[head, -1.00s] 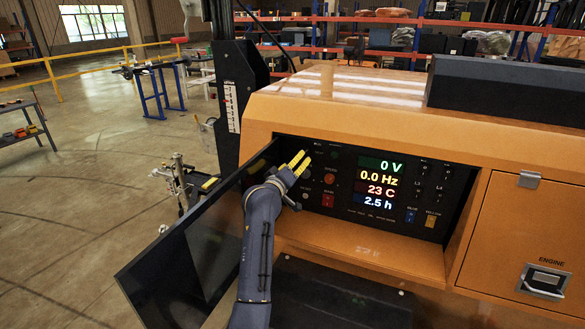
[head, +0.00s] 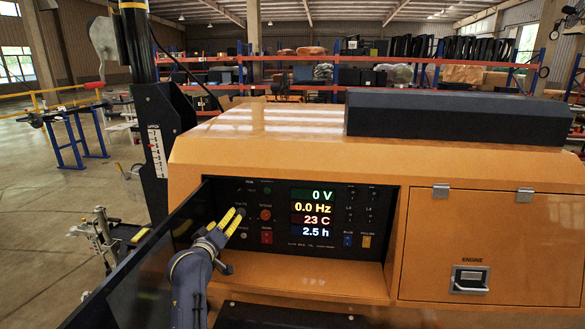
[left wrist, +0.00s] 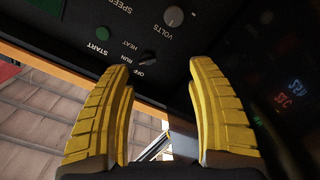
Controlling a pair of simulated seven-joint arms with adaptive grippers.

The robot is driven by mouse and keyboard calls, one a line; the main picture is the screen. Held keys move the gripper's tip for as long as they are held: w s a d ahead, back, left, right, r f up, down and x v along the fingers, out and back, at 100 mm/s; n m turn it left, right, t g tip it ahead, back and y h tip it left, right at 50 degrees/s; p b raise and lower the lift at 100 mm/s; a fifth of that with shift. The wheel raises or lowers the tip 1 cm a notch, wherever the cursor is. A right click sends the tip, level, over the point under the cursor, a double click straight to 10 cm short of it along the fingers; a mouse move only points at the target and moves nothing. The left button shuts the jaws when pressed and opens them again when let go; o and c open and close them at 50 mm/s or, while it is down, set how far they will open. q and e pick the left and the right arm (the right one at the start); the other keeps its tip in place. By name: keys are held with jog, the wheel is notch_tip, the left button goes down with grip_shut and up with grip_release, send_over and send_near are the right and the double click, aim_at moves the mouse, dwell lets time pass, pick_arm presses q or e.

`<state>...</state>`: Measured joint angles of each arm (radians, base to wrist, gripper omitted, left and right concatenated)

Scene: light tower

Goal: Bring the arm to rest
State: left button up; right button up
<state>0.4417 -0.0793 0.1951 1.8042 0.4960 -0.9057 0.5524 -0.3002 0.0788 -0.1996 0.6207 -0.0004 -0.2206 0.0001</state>
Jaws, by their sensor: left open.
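My left gripper (head: 232,223) has yellow fingers and is in front of the left part of the black control panel (head: 337,250) in the head view. In the left wrist view the two yellow fingers (left wrist: 162,85) stand apart with nothing between them. Beyond their tips are a small black selector knob (left wrist: 148,58) marked off, run and heat, a green start button (left wrist: 103,33) and a grey volts knob (left wrist: 173,16). I cannot tell whether a fingertip touches the panel. The displays (head: 313,212) read 0 V, 0.0 Hz, 23 C and 2.5 h. My right gripper is not in view.
The dark panel door (head: 130,270) hangs open at the left, close beside my left arm. The orange housing (head: 300,165) frames the panel recess, with a ledge below. A closed engine hatch (head: 460,240) is at the right. A black mast (head: 150,110) stands behind left.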

pick_arm(q)
jog(key=s+a+f+m+g+y, duration=0.25)
jog(key=s+f+m+g, duration=0.45)
jog(key=s+f, duration=1.45)
jog(key=s+a+f+m+g+y, duration=0.15)
jog(key=s+m, duration=0.25)
jog(key=s, duration=0.9)
jog(key=s+a+f+m+g+y, duration=0.1)
jog(key=s+f+m+g+y, duration=0.15)
jog(key=s, duration=1.15)
jog(key=s+d+f+g+h, duration=0.1)
jog(key=d+f, duration=0.1)
jog(key=f, duration=0.9)
jog(key=s+d+f+h, duration=0.1)
jog(key=d+f+h, duration=0.1)
jog(key=f, duration=0.9)
jog(key=s+d+f+g+h, duration=0.1)
jog(key=d+f, duration=0.1)
jog(key=f, duration=0.9)
jog(key=s+f+n+g+h, duration=0.1)
jog(key=s+f+n+g, duration=0.1)
jog(key=s+f, duration=1.7)
jog(key=shift+s+g, duration=0.4)
jog(key=shift+s, duration=0.85)
jog(key=shift+o, duration=0.2)
jog(key=shift+d+n+h, duration=0.1)
jog(key=shift+n+h, duration=0.15)
